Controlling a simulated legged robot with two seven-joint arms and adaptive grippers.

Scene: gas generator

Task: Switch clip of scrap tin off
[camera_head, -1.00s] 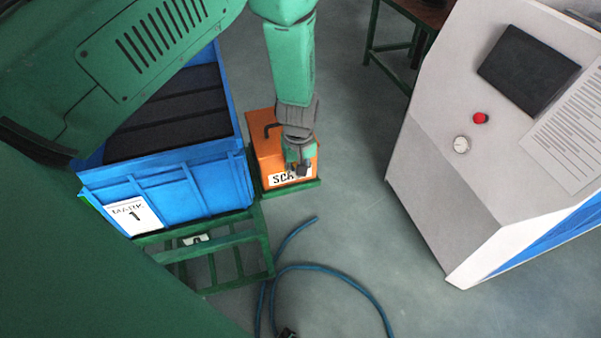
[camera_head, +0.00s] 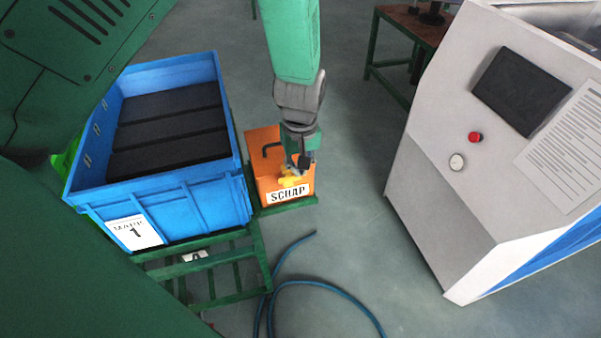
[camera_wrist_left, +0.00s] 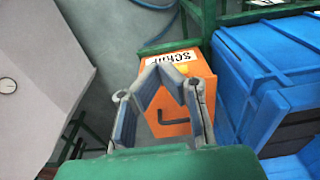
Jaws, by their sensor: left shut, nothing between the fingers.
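The orange scrap tin (camera_head: 270,175) stands beside the blue crate, with a black handle on top and a white SCRAP label on its front. It also shows in the wrist view (camera_wrist_left: 186,128), partly behind my fingers. A yellow clip (camera_head: 290,180) shows at the tin's upper front edge, just above the label. My left gripper (camera_head: 303,168) is shut and empty, right above and beside the clip. Whether it touches the clip cannot be told. My right gripper is not in view.
The blue crate (camera_head: 215,199) with dark bars is left of the tin on a green stand (camera_head: 225,270). A grey-white console (camera_head: 440,195) stands at the right. A blue hose (camera_head: 320,268) lies on the floor. The floor between tin and console is clear.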

